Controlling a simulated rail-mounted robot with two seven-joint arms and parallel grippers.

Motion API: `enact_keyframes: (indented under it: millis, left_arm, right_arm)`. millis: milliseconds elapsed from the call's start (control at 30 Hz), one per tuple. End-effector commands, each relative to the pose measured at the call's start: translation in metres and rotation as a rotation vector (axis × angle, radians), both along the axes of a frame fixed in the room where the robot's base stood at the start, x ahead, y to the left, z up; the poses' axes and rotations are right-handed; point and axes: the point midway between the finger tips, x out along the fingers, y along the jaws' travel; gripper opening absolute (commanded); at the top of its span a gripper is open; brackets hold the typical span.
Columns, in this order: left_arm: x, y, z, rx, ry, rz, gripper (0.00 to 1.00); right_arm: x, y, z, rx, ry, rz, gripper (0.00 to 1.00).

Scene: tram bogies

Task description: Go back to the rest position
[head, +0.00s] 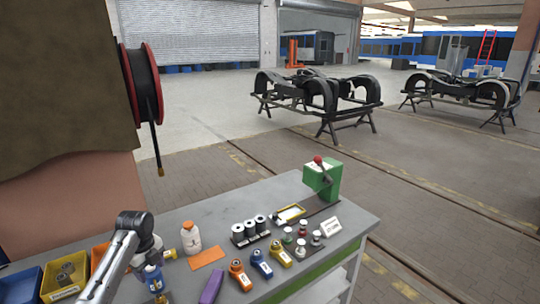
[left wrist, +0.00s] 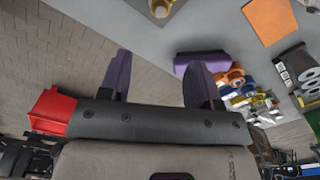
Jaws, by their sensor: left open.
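My left arm comes in at the lower left of the head view, bent over the left end of the workbench (head: 228,224). I cannot make out its fingers clearly there. In the left wrist view my left gripper (left wrist: 156,66) is open, with two purple fingers spread apart and nothing seen between them. A purple piece (head: 212,287) lies on the bench and also shows beyond the right finger in the left wrist view (left wrist: 186,62). My right gripper is in neither view.
An orange mat (head: 206,256), a white bottle (head: 191,238) and orange, blue and yellow parts stand on the bench. A green machine (head: 322,180) is at its far corner. Yellow and blue bins (head: 64,278) are at left. Bogie frames (head: 318,92) stand across open floor.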

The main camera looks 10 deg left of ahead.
Motion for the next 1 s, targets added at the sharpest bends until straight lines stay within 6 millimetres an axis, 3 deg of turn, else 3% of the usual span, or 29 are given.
enact_keyframes:
  millis: [267, 367, 467, 667, 700, 800, 900, 1000]
  left_arm:
    - [0.006, 0.003, 0.000, 0.012, -0.039, 0.549, 0.57]
    - [0.014, 0.003, 0.014, 0.024, -0.119, 0.795, 0.57]
    - [0.027, -0.004, 0.048, 0.001, -0.266, 1.015, 0.57]
    - [0.041, -0.042, 0.164, -0.250, -0.662, 1.367, 0.57]
    - [0.038, -0.053, 0.185, -0.323, -0.728, 1.409, 0.57]
    - [0.021, -0.082, 0.213, -0.494, -0.843, 1.479, 0.57]
    - [-0.005, -0.109, 0.217, -0.646, -0.909, 1.514, 0.57]
    - [-0.039, -0.135, 0.201, -0.764, -0.931, 1.521, 0.57]
  right_arm:
    - [0.000, 0.001, 0.000, 0.004, 0.000, -0.003, 0.68]
    - [0.000, 0.002, 0.000, 0.007, 0.000, -0.004, 0.68]
    - [0.000, 0.003, 0.000, 0.009, 0.000, -0.005, 0.68]
    - [0.000, 0.003, 0.000, 0.011, 0.000, -0.007, 0.68]
    - [0.000, 0.003, 0.000, 0.011, 0.000, -0.007, 0.68]
    - [0.000, 0.003, 0.000, 0.011, 0.000, -0.007, 0.68]
    - [0.000, 0.003, 0.000, 0.010, -0.001, -0.006, 0.68]
    - [0.000, 0.002, 0.000, 0.008, -0.001, -0.005, 0.68]
